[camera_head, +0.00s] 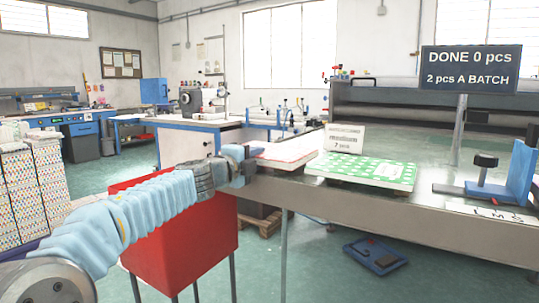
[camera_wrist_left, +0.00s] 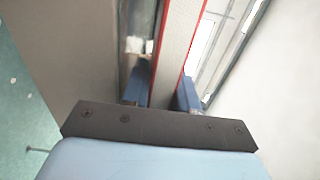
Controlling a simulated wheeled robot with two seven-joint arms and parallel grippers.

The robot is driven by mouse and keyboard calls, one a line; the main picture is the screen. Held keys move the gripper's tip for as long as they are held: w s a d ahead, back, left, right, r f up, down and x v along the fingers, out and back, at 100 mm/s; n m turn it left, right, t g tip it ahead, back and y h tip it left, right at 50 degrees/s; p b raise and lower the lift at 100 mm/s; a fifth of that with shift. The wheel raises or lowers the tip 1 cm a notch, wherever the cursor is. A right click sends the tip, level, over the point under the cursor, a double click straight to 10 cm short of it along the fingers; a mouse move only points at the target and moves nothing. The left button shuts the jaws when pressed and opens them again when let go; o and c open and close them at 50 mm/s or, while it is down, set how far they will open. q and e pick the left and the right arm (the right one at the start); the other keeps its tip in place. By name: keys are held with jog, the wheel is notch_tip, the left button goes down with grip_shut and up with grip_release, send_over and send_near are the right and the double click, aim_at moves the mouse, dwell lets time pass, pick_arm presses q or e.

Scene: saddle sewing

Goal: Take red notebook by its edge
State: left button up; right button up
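The red notebook (camera_head: 287,152) lies flat at the left end of the grey table, with a pale cover and red borders. My left gripper (camera_head: 240,163) is at its left edge. In the left wrist view, the notebook's pale page side between red cover lines (camera_wrist_left: 174,50) runs between my two blue fingertips (camera_wrist_left: 163,88). One finger is on each cover, and both look pressed against it, with no clear gap. The dark gripper body hides the finger bases. My right gripper is not in view.
A green patterned notebook (camera_head: 362,170) lies to the right, with a small sign (camera_head: 344,138) behind it. A blue clamp-like fixture (camera_head: 506,178) stands farther right. A red bin (camera_head: 180,235) stands below my left arm. The table's front edge (camera_head: 400,215) is clear.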

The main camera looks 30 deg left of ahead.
pick_arm(q)
grip_shut()
jog(key=shift+r, duration=0.15)
